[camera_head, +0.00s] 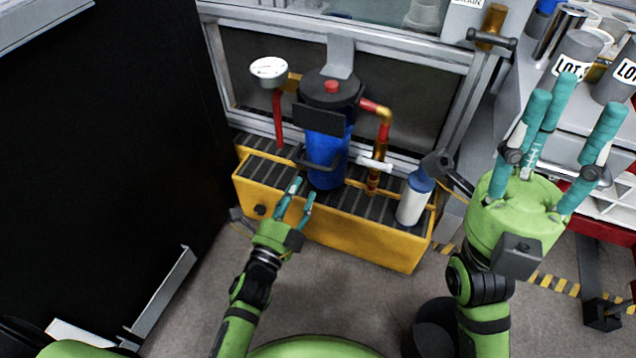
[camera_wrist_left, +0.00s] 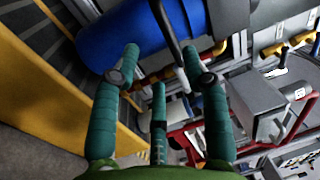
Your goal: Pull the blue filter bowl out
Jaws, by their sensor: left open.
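The blue filter bowl (camera_head: 327,152) hangs upright under a black filter head (camera_head: 330,88) with a red knob in the head view. A dark handle (camera_head: 318,166) runs across its front. My left gripper (camera_head: 303,190) is open and empty, just in front of and below the bowl's lower part. In the left wrist view, the blue bowl (camera_wrist_left: 125,35) and the dark handle bar (camera_wrist_left: 167,35) lie just beyond the spread teal fingers (camera_wrist_left: 160,62); I cannot tell whether they touch. My right gripper (camera_head: 568,100) is open and empty, fingers up, far to the right.
A yellow tray (camera_head: 340,222) with a dark grating stands below the bowl. A white blue-capped container (camera_head: 412,200) stands on its right. A gauge (camera_head: 268,70) and red-and-brass pipe (camera_head: 380,130) flank the filter head. A bench with LOT-labelled containers (camera_head: 580,50) is at right.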

